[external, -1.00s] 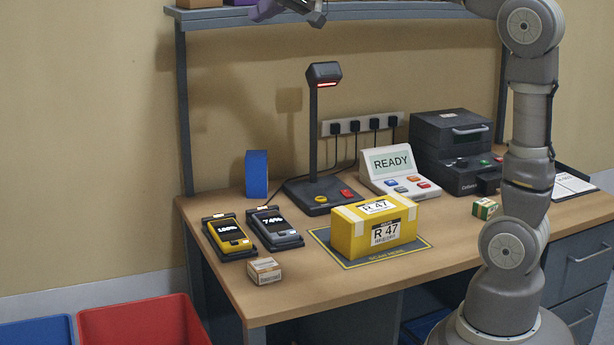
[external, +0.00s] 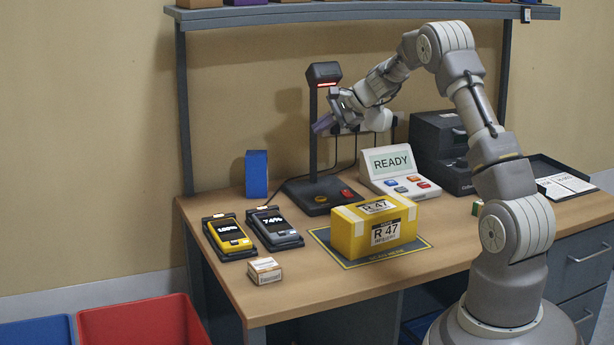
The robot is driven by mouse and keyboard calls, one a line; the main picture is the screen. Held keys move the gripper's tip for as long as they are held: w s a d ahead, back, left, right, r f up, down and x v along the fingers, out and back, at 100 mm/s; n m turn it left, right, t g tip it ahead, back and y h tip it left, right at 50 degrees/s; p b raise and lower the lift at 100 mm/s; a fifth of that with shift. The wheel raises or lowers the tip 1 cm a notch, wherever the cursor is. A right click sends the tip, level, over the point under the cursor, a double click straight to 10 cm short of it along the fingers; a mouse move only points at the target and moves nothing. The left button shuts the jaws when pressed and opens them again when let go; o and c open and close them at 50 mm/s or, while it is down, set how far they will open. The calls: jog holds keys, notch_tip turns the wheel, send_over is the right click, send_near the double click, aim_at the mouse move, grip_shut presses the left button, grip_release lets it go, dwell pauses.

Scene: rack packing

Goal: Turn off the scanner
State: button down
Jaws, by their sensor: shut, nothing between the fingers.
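The scanner (external: 313,135) is a dark post with a head on top and a wide base on the desk. A red light (external: 327,85) glows under its head. The base carries a yellow round button (external: 321,199) and a red button (external: 346,193). My gripper (external: 322,124) is shut and empty, its purplish fingers beside the post, below the head and well above the base. I cannot tell whether it touches the post.
A yellow box (external: 355,244) labelled R 47 sits on a mat (external: 420,246). A white console (external: 380,180) reading READY and a dark printer-like machine (external: 432,150) stand to the right. Two handheld devices lie at left, near a blue box (external: 256,174). Cables run behind the post.

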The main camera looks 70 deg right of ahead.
aim_at(347, 192)
jog(key=s+d+f+m, duration=0.4)
jog(key=s+d+f, duration=0.1)
jog(key=d+f, duration=0.2)
jog(key=shift+s+d+f+m+h, duration=0.2)
jog(key=shift+s+f+m+h, duration=0.15)
jog(key=shift+f, duration=0.35)
jog(key=shift+f, duration=0.1)
jog(key=shift+w+d+f+b, duration=0.15)
jog(key=shift+f+b, duration=0.75)
jog(key=shift+f, duration=0.5)
jog(key=shift+w+d+f+b, duration=0.1)
jog(key=shift+f+b, duration=0.75)
jog(key=shift+f, duration=0.6)
jog(key=shift+w+d+f+b, duration=0.15)
jog(key=shift+f+b, duration=0.75)
jog(key=shift+f, duration=0.5)
jog(key=shift+f, duration=0.15)
jog(key=shift+f+b, duration=0.3)
jog(key=shift+b, duration=0.2)
jog(key=shift+f+b, duration=0.3)
jog(key=shift+r, duration=0.1)
jog(key=shift+r+p, duration=0.35)
jog(key=shift+r, duration=0.35)
